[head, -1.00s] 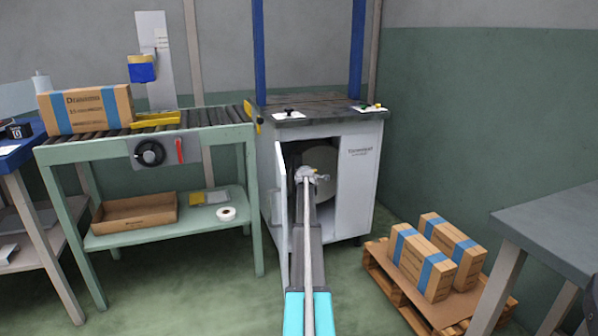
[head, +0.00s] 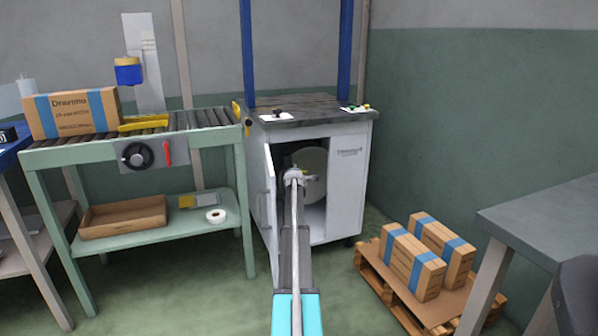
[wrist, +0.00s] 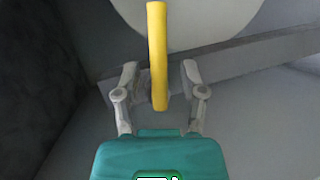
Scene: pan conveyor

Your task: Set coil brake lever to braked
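A yellow lever (wrist: 157,50), which looks like the coil brake lever, stands upright in the wrist view, its lower end between the two fingers of my gripper (wrist: 160,74). The fingers are open, with a visible gap on each side of the lever. Behind it is the pale round coil (wrist: 195,18). In the head view my gripper (head: 297,174) reaches into the open front of the white cabinet (head: 347,185), in front of the coil (head: 314,165). The lever is mostly hidden by my gripper there.
The cabinet's open door (head: 270,215) stands close to the left of my arm. A roller conveyor (head: 195,119) with a carton (head: 75,113) is at left. A pallet (head: 375,275) with two cartons and a grey table (head: 560,215) are at right.

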